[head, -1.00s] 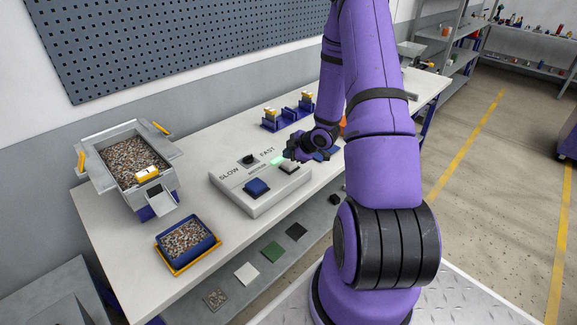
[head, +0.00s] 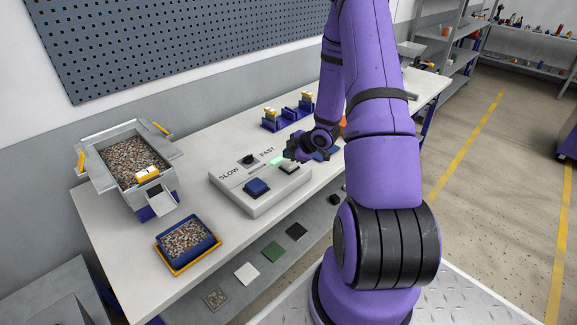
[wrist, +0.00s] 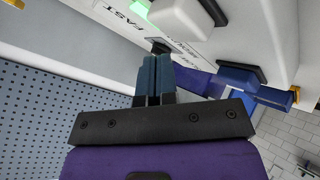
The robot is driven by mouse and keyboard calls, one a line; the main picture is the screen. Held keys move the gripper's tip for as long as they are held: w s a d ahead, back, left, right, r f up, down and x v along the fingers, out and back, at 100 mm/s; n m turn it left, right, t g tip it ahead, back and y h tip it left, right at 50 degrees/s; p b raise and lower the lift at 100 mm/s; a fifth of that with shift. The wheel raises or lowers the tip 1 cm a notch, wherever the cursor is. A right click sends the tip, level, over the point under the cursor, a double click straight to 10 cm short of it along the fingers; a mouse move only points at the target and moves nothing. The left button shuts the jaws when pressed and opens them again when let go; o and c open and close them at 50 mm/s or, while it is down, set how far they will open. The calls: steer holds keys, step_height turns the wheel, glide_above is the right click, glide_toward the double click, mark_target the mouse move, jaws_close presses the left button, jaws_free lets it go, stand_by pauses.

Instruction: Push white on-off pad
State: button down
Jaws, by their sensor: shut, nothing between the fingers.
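The white pad (head: 289,169) sits in a dark frame at the right end of the grey-white control box (head: 250,205). In the wrist view the white pad (wrist: 182,17) is at the top, beyond my fingertips and to their right. My gripper (head: 290,154) hangs over that end of the box with its fingers together and empty. The fingers (wrist: 153,62) appear apart from the pad in the wrist view. My gripper partly hides the pad's surroundings in the head view. A green lamp (head: 278,160) beside the pad is lit.
The box also has a blue pad (head: 257,187) and a black knob (head: 248,159) between SLOW and FAST. A gravel-filled hopper (head: 130,160) and a blue gravel tray (head: 188,241) stand to the left. A blue rack (head: 287,116) is behind.

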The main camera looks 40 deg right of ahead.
mark_target(289, 163)
steer(key=shift+f, duration=0.1)
steer(key=shift+f, duration=0.3)
steer(key=shift+f, duration=0.75)
stand_by(1.2)
steer(key=shift+r, duration=1.2)
step_height(289, 163, up, 6)
stand_by(0.4)
stand_by(0.4)
